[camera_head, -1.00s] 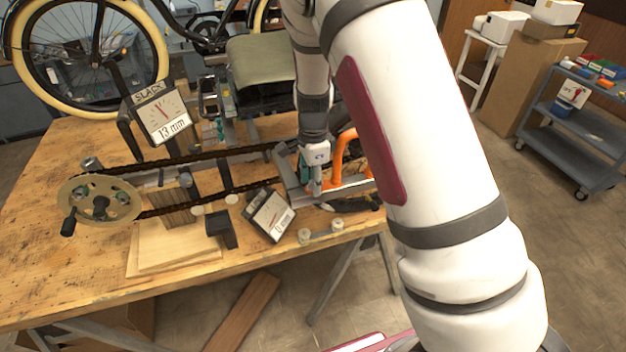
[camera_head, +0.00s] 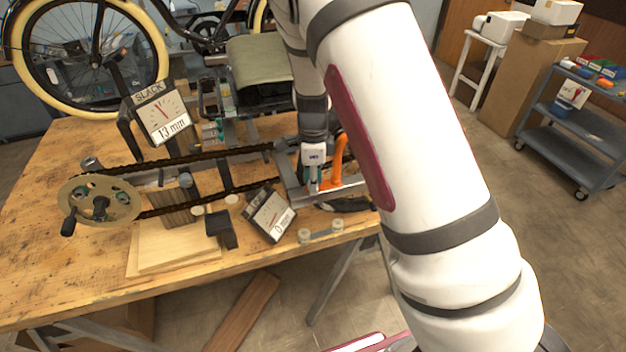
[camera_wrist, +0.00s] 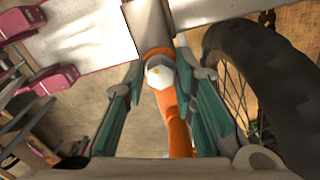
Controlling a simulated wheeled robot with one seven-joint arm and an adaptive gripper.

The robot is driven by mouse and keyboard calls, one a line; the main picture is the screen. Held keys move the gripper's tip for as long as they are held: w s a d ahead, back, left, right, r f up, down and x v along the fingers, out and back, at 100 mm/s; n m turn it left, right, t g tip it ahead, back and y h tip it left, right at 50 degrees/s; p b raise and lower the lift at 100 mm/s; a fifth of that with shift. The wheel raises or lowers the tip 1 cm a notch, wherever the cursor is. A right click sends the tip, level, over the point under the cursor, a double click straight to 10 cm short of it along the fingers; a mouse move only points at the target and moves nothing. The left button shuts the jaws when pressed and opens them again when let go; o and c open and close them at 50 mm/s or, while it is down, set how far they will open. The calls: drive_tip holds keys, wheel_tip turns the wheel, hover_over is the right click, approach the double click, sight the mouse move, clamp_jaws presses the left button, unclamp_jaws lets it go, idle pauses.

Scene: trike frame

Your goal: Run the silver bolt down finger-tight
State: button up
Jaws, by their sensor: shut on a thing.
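The silver bolt's hex head (camera_wrist: 160,73) shows in the wrist view, between the tips of my gripper (camera_wrist: 159,68). The teal-sided fingers stand on either side of it and are shut on it. An orange part (camera_wrist: 174,122) lies behind and below the head in that view. In the head view my gripper (camera_head: 313,187) points down at the grey metal bracket (camera_head: 345,188) at the chain's right end. The bolt is hidden there. The orange part (camera_head: 338,160) stands just right of the gripper.
A chain (camera_head: 180,160) runs left to a crank wheel (camera_head: 100,200). A dial marked SLACK (camera_head: 161,115) reads 13 mm. A second dial (camera_head: 269,215) lies tilted near the bracket. A dark tyre (camera_wrist: 262,75) passes close to the right finger in the wrist view.

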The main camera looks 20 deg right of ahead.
drive_tip(key=shift+f+m, duration=0.1)
drive_tip(key=shift+m, duration=0.8)
drive_tip(key=shift+m, duration=0.3)
drive_tip(key=o, duration=1)
drive_tip(key=shift+c, duration=0.2)
wheel_tip(320, 180, up, 12)
